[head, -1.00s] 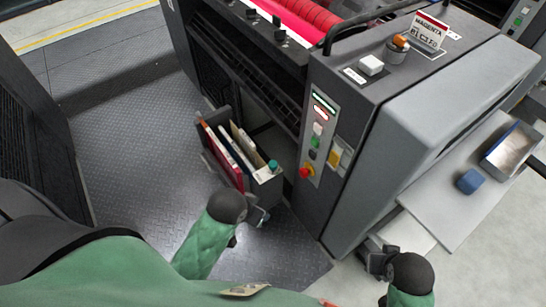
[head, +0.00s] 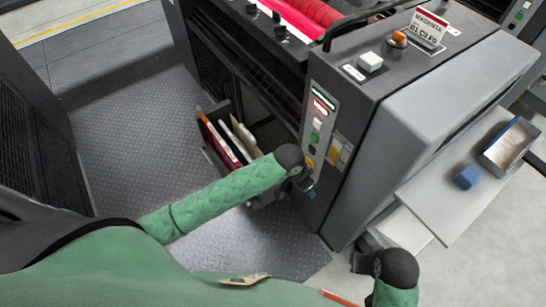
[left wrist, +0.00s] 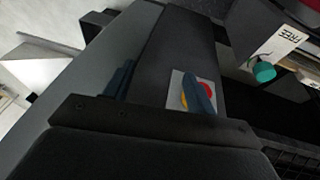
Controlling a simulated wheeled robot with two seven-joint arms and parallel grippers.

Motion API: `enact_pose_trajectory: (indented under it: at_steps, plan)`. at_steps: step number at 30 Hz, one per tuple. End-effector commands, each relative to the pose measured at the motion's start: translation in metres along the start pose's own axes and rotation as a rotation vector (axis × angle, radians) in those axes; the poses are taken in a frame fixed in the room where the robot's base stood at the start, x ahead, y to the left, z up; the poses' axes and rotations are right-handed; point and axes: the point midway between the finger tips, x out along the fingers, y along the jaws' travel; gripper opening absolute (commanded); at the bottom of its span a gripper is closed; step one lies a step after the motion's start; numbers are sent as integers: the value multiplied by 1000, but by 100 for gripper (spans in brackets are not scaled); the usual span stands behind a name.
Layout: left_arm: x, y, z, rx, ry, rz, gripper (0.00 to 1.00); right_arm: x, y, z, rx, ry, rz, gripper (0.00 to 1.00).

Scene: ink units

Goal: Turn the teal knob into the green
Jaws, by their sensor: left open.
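The teal knob (left wrist: 264,71) shows in the left wrist view at the upper right, beside a white label reading FREE (left wrist: 281,45). In the head view now, my left arm hides it. My left gripper (head: 306,188) is in front of the printing unit's control panel in the head view. In the left wrist view, its dark blue fingers (left wrist: 160,84) are apart and empty, with the knob off to their right. My right gripper (head: 364,262) is low at the right, its jaws unclear.
A red and yellow button (left wrist: 205,93) lies behind one left finger. The control panel (head: 318,120) carries several buttons. An open bin of folders (head: 222,142) stands left of my left gripper.

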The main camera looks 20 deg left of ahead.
Motion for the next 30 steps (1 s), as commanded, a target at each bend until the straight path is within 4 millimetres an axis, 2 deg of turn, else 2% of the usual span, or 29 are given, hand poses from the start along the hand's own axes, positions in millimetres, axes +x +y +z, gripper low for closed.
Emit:
enact_pose_trajectory:
  at_steps: [8, 15, 21, 25, 30]
  plan:
    - [23, -54, -18, 26, -101, -28, 56, 4, -13, 4, -1, -12, -26, 36]
    - [31, -123, -24, -6, -192, -78, 56, 8, -25, 7, -3, -23, -49, 36]
    - [26, -185, -24, -57, -251, -126, 56, 11, -33, 9, -4, -30, -66, 36]
    - [22, -210, -23, -83, -274, -146, 56, 12, -36, 9, -5, -33, -72, 36]
    - [23, -221, -21, -96, -284, -153, 56, 11, -37, 10, -5, -35, -74, 36]
